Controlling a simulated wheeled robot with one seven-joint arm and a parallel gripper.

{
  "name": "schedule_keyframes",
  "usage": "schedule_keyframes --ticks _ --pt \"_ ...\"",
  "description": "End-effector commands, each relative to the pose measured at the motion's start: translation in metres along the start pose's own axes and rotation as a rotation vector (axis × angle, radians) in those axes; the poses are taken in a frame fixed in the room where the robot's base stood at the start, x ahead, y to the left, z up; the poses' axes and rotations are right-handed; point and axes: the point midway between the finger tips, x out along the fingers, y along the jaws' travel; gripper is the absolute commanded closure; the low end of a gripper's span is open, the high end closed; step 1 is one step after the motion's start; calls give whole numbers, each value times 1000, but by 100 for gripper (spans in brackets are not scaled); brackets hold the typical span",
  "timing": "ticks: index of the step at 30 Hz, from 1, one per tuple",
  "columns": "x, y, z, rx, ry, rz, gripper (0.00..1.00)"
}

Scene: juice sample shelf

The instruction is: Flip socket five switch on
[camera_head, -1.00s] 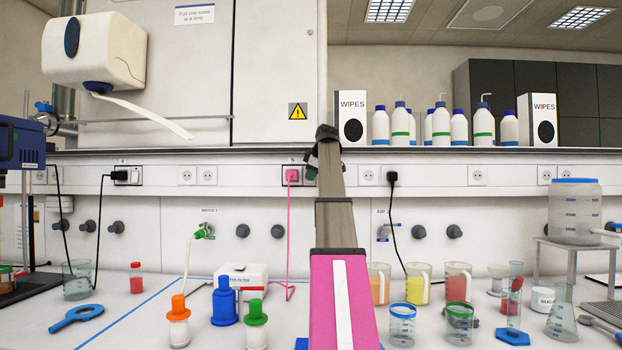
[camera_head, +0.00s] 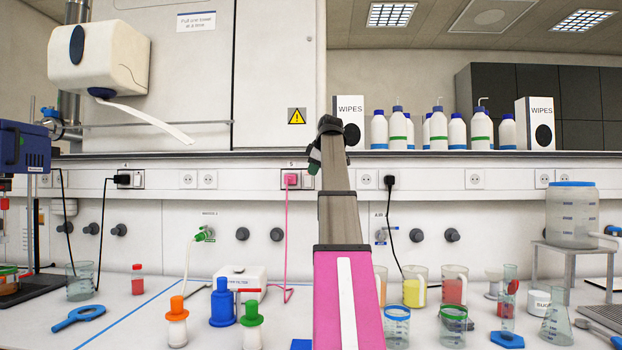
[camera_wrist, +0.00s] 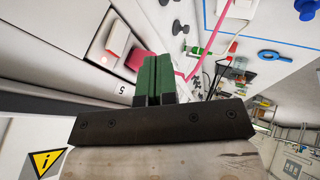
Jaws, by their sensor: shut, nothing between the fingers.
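Socket five (camera_head: 290,180) is on the white wall rail under the label 5, with a pink plug and pink cord in it. Its switch (camera_head: 309,182) is just right of the plug and partly hidden by my fingertips. In the wrist view the green fingers (camera_wrist: 158,78) are beside the pink plug (camera_wrist: 137,58); contact is unclear.
Socket four (camera_head: 124,179) holds a black plug at the left; another black plug (camera_head: 387,181) is at the right. A shelf edge with wipes boxes (camera_head: 349,120) and bottles runs above the rail. Jugs, beakers and capped bottles (camera_head: 223,303) stand on the bench below.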

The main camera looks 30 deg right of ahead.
Motion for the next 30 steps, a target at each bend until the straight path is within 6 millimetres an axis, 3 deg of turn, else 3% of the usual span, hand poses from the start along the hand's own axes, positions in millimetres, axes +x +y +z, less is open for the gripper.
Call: schedule_keyframes --ticks 3,9,30 --pt "-20 -5 1 0 0 0 100" --pt "-38 -8 2 0 0 -2 100" --pt "-41 -9 2 0 0 -2 100"
